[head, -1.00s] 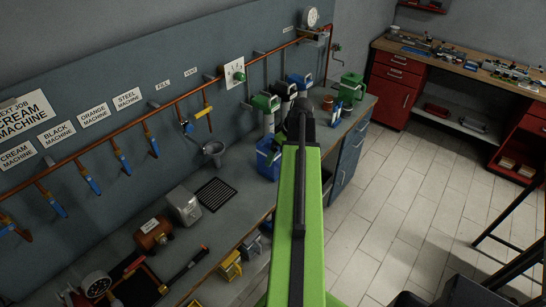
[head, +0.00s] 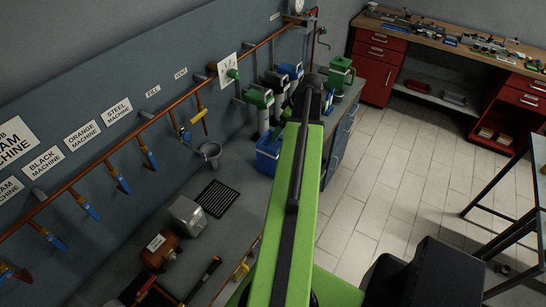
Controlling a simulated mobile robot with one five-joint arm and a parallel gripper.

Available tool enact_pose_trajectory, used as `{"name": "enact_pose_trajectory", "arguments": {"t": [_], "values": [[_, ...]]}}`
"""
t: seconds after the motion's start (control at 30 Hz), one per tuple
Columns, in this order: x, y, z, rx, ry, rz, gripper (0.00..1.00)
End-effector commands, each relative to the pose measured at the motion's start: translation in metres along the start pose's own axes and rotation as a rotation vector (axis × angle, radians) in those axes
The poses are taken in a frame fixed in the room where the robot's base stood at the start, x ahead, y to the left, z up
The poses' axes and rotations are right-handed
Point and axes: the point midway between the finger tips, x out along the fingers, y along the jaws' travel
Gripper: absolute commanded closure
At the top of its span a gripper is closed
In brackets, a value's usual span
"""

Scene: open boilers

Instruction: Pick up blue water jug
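A blue open-topped container (head: 268,155) stands on the bench left of my arm, partly covered by it. A smaller blue item (head: 329,101) stands farther back on the bench, just right of my arm's far end. I cannot tell for sure which of these is the blue water jug. A green jug with a handle (head: 341,74) stands behind the smaller blue item. My green arm reaches forward through the middle of the view. Its dark far end hides part of the bench, and no gripper fingers show.
Machines with green (head: 258,96) and blue (head: 276,82) heads stand along the wall. Clear tiled floor (head: 375,185) lies to the right. A dark-framed table (head: 510,195) stands at the right edge.

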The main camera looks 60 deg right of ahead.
Motion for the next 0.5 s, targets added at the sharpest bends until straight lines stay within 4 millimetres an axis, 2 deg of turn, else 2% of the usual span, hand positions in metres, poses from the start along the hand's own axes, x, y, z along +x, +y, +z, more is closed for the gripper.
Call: {"name": "enact_pose_trajectory", "arguments": {"t": [0.17,0.5], "values": [[0.029,0.005,0.010,0.011,0.000,0.004,0.00],[0.103,0.011,0.017,0.020,0.000,0.008,0.00]]}}
